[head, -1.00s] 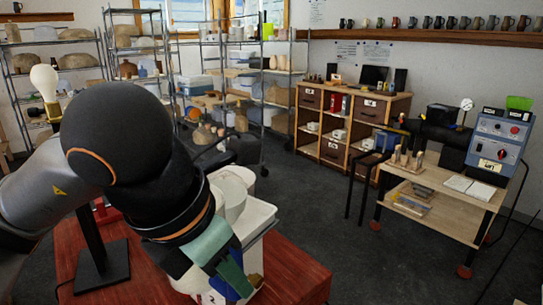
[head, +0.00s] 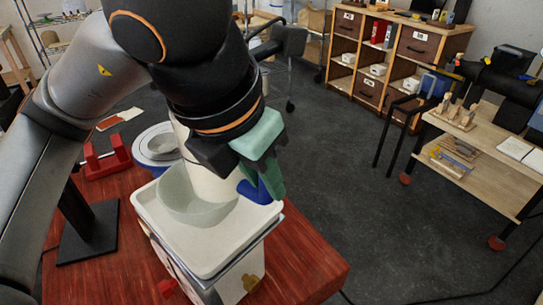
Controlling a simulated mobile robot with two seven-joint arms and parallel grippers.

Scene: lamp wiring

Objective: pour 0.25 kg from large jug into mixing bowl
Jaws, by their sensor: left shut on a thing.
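My left gripper (head: 262,165), with green finger pads, is shut on the white large jug (head: 207,178) at the center-left of the head view. The jug is partly covered by my wrist, and its lower part is over or inside the mixing bowl (head: 190,208). The jug looks nearly upright, and no stream shows. A blue part (head: 256,190) sits by the finger pads; I cannot tell whether it belongs to the jug or gripper. The pale, translucent bowl stands on a white tray-topped box (head: 222,258). The bowl's contents are not clear. My right gripper is out of view.
A blue-and-white round container (head: 150,158) and a red stand (head: 106,158) are behind the bowl at left. A black stand base (head: 92,238) is on the red wooden table (head: 305,262). Open dark floor lies to the right, before a workbench (head: 470,160).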

